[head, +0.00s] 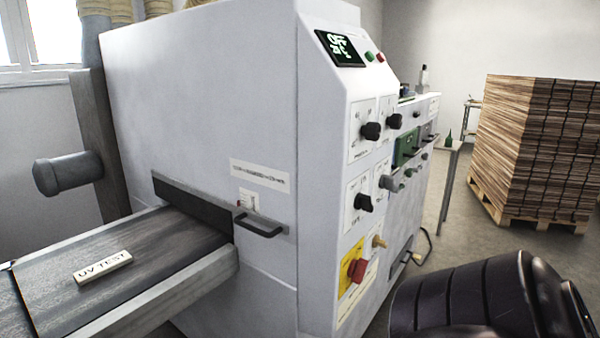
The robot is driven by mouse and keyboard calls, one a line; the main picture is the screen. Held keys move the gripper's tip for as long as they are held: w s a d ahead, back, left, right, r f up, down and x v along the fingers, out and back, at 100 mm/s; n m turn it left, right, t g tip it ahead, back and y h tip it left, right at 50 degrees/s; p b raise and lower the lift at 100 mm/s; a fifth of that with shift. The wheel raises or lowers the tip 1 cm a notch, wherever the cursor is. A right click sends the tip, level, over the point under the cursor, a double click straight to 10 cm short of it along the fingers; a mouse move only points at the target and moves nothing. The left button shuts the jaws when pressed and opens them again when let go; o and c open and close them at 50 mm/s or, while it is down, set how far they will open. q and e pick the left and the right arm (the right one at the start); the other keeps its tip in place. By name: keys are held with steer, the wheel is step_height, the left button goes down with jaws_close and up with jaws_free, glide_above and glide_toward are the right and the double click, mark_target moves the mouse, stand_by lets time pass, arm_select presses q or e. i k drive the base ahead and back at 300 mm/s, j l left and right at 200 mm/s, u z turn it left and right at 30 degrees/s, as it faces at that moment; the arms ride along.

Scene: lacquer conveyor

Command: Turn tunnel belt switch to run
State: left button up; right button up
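The white tunnel machine (210,120) stands in the middle of the head view, with its control panel on the angled right-hand face. The panel carries several black rotary knobs: an upper one (371,131), a lower one (364,203) and more to their right. Their labels are too small to read, so I cannot tell which is the tunnel belt switch or its setting. A red rotary switch (357,270) sits on a yellow plate below them. A small dark display (340,48) at the top shows pale characters, apparently starting with "OFF". Neither gripper is in view.
A belt (150,250) enters the machine's slot at left, with a block marked "UV TEST" (103,267) on it. A handle (260,226) juts out beside the slot. A pallet of stacked boards (535,150) stands at right. A dark ribbed shape fills the lower right.

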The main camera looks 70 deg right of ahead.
mark_target(388, 181)
steer(key=k+l+z, duration=0.15)
steer(key=l, duration=0.5)
steer(key=k+l+z, duration=0.15)
steer(key=l, duration=0.5)
steer(key=k+l+z, duration=0.1)
steer(key=l, duration=0.55)
steer(key=k+l+z, duration=0.15)
steer(key=l, duration=0.55)
steer(key=k+l+z, duration=0.15)
steer(key=l, duration=0.5)
